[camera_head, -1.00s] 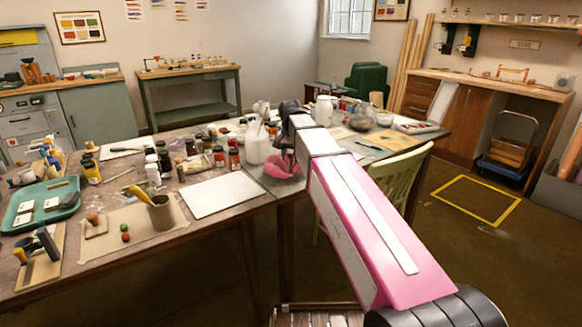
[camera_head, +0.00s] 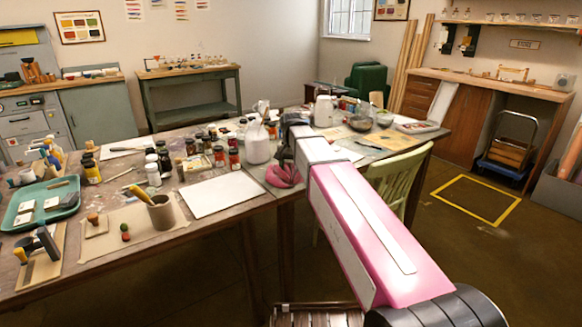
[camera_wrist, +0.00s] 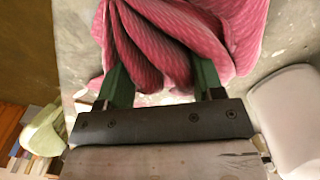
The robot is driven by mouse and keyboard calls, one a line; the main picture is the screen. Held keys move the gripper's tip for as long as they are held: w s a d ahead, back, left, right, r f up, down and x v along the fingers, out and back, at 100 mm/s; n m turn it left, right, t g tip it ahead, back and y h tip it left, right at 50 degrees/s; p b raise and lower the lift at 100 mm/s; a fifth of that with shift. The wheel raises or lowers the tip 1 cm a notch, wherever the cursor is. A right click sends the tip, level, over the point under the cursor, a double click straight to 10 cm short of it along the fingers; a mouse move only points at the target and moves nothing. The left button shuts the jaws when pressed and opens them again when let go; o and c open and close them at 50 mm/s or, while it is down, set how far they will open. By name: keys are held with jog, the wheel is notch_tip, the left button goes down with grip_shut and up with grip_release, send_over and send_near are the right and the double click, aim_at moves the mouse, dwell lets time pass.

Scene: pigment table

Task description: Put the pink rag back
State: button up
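The pink rag (camera_head: 284,176) is at the front edge of the long work table, beside the white jar. In the wrist view the striped pink rag (camera_wrist: 180,40) is bunched between and over the two green fingers of my gripper (camera_wrist: 163,80). The fingers stand apart with the thick cloth between them, and their tips are hidden by its folds. In the head view my gripper (camera_head: 282,154) is just above the rag, partly hidden by my wrist. The cloth looks low over or touching the tabletop; I cannot tell which.
The white jar (camera_head: 257,146) stands close on the left and shows at right in the wrist view (camera_wrist: 288,118). A white board (camera_head: 212,195) and several paint bottles (camera_head: 219,156) lie farther left. A pale green chair (camera_head: 398,178) stands at the table's right front.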

aim_at(291, 165)
jog(key=shift+r, duration=0.1)
notch_tip(291, 165, up, 12)
dwell(0.7)
